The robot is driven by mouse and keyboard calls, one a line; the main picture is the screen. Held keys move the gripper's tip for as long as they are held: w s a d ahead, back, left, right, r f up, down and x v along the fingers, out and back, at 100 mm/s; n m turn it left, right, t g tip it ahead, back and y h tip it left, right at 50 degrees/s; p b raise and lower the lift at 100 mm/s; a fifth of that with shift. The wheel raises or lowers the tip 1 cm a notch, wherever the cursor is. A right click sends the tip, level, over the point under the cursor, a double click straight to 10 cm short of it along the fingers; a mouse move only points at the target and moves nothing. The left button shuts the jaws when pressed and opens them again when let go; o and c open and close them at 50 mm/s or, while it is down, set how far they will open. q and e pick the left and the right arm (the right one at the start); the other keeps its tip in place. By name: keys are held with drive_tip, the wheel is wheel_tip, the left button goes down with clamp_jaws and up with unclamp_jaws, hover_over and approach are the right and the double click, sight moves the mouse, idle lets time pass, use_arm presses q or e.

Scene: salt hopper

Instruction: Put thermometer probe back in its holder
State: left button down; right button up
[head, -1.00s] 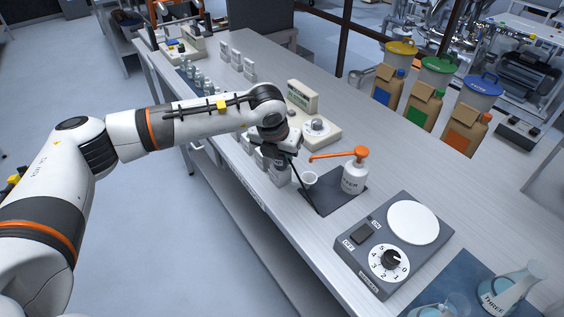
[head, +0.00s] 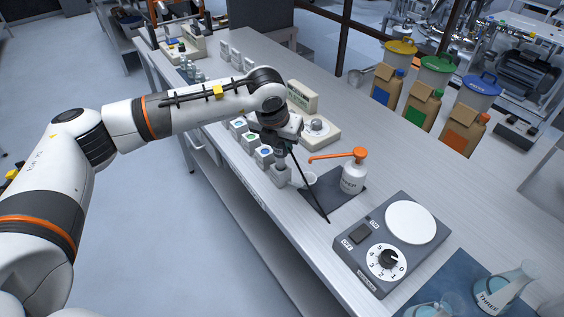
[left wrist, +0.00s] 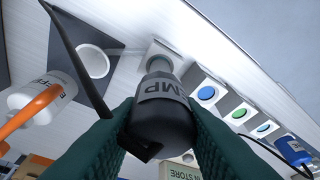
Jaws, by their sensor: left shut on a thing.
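My left gripper (head: 280,148) is shut on the thermometer probe (left wrist: 160,118), a dark grey cylinder with a partly hidden label whose letters "MP" show in the left wrist view. A thin black rod (head: 312,190) slants down to the right from the gripper. The probe's narrower end points at a pale square block with a round opening (left wrist: 157,48), which looks like the holder. The block (head: 281,176) also shows just below the gripper in the head view. I cannot tell whether the tip is inside the opening or above it. My right gripper is not in view.
A white cup (left wrist: 92,61) and a white bottle with an orange spout (head: 352,178) stand close by on a dark mat. Several blocks with coloured tops (head: 252,138) line the bench's front edge. A dial hotplate (head: 388,262) stands nearer, at right.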

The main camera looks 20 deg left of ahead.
use_arm(q)
drive_tip(key=shift+r+p, duration=0.55)
drive_tip(key=shift+r, duration=1.1)
